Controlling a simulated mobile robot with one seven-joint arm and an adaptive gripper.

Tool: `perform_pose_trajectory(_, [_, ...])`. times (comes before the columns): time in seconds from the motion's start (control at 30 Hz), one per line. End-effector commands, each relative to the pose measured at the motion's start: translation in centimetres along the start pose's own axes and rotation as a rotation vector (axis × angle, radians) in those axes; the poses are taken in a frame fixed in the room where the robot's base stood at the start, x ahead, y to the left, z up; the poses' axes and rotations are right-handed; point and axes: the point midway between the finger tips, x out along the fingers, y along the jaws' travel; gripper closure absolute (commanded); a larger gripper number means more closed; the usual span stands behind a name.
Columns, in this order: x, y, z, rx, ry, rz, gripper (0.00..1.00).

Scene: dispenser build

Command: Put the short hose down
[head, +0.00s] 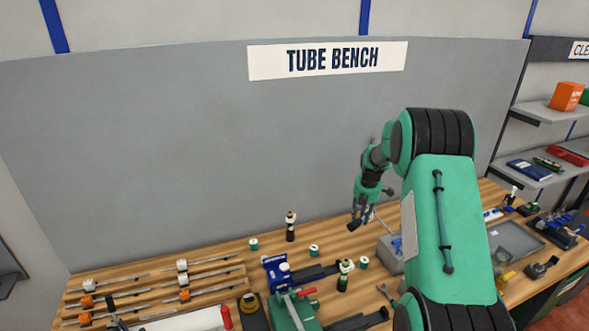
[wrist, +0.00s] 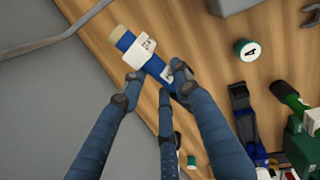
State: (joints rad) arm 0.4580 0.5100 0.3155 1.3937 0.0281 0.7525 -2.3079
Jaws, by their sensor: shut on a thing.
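My gripper (head: 362,212) is above the bench (head: 340,220), close to the grey back panel. In the wrist view its dark blue fingers (wrist: 157,84) are shut on the short hose (wrist: 158,66). The hose is blue, with white printed labels and a tan upper end, and lies slanted across the fingers. Wood shows behind it. I cannot tell the exact gap between hose and bench. In the head view I cannot make out the hose clearly at the fingers.
A grey bin (head: 388,266) with something blue inside stands right of my gripper. A green-and-white spool marked 4 (wrist: 246,50) stands nearby. A wrench (head: 386,291) lies in front of the bin. A dark bottle (head: 290,232) stands to the left. Some bare wood lies below the gripper.

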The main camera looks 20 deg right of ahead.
Motion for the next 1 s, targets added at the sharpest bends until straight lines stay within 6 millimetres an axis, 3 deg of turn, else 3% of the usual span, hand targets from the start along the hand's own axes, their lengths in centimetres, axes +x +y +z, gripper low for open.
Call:
perform_pose_trajectory(0.27, [-0.1, 0.2, -0.4, 0.019, -0.003, -0.001, 1.0])
perform_pose_trajectory(0.47, [-0.4, 0.9, -1.8, 0.089, -0.014, -0.008, 1.0])
perform_pose_trajectory(1.0, [-1.6, 3.9, -9.4, 0.502, -0.073, -0.048, 1.0])
